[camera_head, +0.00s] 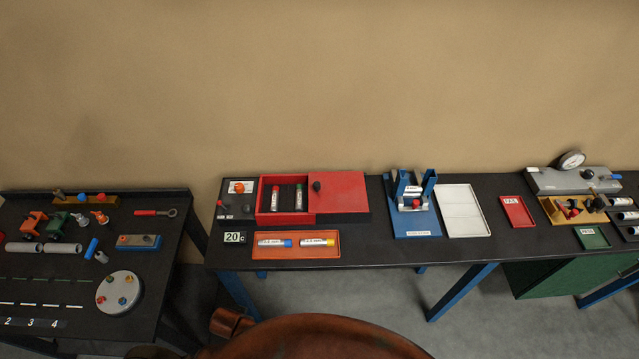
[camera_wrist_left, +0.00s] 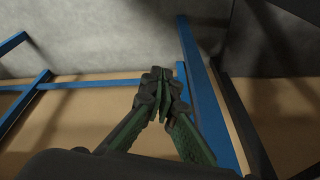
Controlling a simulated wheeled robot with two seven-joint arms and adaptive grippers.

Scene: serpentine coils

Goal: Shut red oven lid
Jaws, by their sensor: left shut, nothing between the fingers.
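The red oven (camera_head: 285,216) sits on the middle table in the head view. Its flat red lid (camera_head: 345,190) is slid to the right, with a dark knob near the lid's left edge. The oven's left part is uncovered, and two tubes (camera_head: 287,196) with red and green ends lie inside. My left gripper (camera_wrist_left: 160,74) shows only in the left wrist view. Its fingertips are together and empty, away from the oven, with blue table legs and grey floor behind. My right gripper is in neither view.
An orange tray (camera_head: 297,255) with two capped tubes lies in front of the oven, beside a "20" display (camera_head: 235,237). A blue stand (camera_head: 411,218) and a white tray (camera_head: 463,232) are to the right. A second table (camera_head: 75,280) with parts stands left, across a gap.

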